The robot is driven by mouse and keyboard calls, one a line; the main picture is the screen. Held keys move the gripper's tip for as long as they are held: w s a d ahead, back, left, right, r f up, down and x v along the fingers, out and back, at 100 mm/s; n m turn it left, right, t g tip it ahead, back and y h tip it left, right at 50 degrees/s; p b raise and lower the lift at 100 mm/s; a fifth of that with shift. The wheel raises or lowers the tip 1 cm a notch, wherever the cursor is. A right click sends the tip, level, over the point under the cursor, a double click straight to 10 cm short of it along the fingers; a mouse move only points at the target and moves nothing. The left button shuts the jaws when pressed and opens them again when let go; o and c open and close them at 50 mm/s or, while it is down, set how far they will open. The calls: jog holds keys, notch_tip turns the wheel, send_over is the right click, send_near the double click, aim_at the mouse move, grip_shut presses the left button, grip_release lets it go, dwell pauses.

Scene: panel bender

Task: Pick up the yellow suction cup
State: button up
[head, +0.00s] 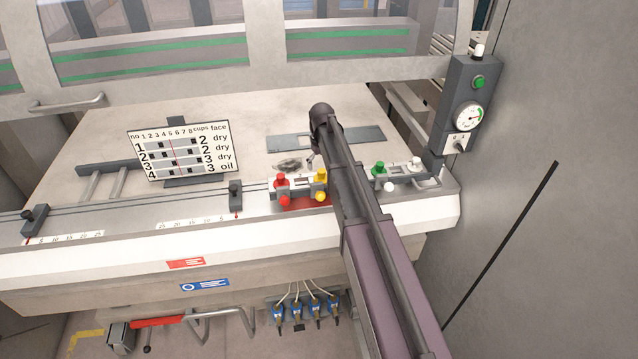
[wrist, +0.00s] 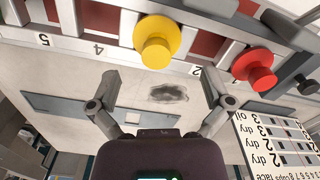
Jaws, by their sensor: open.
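The yellow suction cup (head: 321,176) sits upright in the rack on the machine's front ledge, just right of the red cup (head: 281,181). In the wrist view the yellow cup (wrist: 157,42) lies beyond the fingertips, nearly centred between them, with the red cup (wrist: 255,68) to its right. My gripper (wrist: 158,80) is open and empty, its two fingers spread wide and apart from the yellow cup. In the head view my arm crosses just right of the yellow cup and mostly hides the gripper.
Green (head: 379,169) and white (head: 415,163) cups stand right of my arm. A number chart (head: 181,152) stands on the table at left. A dark smudge (wrist: 168,93) marks the table between the fingers. A control box (head: 470,105) rises at right.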

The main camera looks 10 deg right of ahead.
aim_at(322, 171)
jog(key=shift+w+d+f+b, duration=0.1)
jog(key=shift+f+b, duration=2.5)
jog(key=c, duration=0.7)
jog(key=shift+s+r, duration=0.15)
jog(key=shift+s, duration=0.1)
grip_shut()
